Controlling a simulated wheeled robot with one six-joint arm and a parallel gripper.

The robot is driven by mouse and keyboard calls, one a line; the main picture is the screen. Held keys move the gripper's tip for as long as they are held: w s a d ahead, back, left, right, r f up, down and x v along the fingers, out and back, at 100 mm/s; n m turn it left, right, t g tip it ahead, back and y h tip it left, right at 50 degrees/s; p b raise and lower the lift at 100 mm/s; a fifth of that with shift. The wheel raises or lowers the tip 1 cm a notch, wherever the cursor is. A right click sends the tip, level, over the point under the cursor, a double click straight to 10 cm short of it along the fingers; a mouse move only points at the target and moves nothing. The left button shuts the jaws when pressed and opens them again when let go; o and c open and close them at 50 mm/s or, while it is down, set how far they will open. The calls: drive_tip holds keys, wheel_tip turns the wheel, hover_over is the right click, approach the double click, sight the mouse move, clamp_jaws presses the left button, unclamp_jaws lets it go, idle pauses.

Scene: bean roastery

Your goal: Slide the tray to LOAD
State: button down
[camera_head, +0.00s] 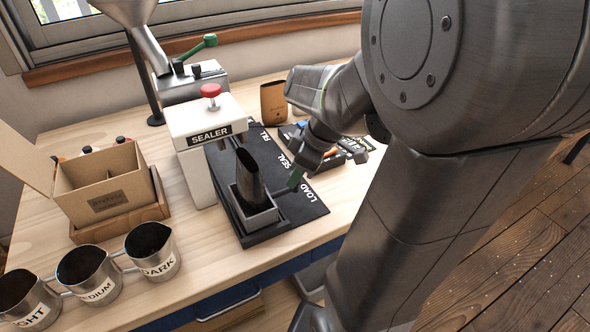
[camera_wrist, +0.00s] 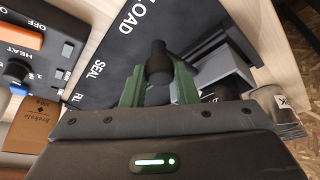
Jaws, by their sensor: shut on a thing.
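The tray (camera_head: 262,220) is a small grey box on a dark base at the near end of the black mat (camera_head: 230,168), level with the printed LOAD label (camera_head: 308,193). An open dark pouch (camera_head: 248,178) stands tilted in it. My gripper (camera_head: 294,180) is to the right of the tray, with its green fingers shut on the tray's black handle knob (camera_wrist: 158,62). In the wrist view, the fingers (camera_wrist: 158,88) flank the knob, and part of the grey tray (camera_wrist: 215,66) shows at the right. My arm hides the right side of the bench in the head view.
The white SEALER (camera_head: 205,125) stands left of the mat. Three labelled metal cups (camera_head: 152,250) and an open cardboard box (camera_head: 105,185) are further left. A brown pouch (camera_head: 273,103) and a control panel with a HEAT knob (camera_wrist: 18,68) are beyond the mat.

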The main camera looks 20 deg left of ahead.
drive_tip(key=shift+s+d, duration=0.1)
drive_tip(key=c, duration=1.1)
unclamp_jaws()
drive_tip(key=shift+s+d+r, duration=0.1)
drive_tip(key=shift+d, duration=0.1)
drive_tip(key=shift+c, duration=0.2)
drive_tip(key=shift+a, duration=0.1)
drive_tip(key=p+v, duration=0.1)
drive_tip(key=v, duration=1.2)
drive_tip(key=shift+r, duration=0.35)
drive_tip(key=shift+f, duration=0.1)
drive_tip(key=b+x, duration=0.1)
drive_tip(key=x, duration=1.2)
drive_tip(key=shift+f, duration=0.35)
drive_tip(key=shift+a, duration=0.1)
drive_tip(key=shift+r, duration=0.15)
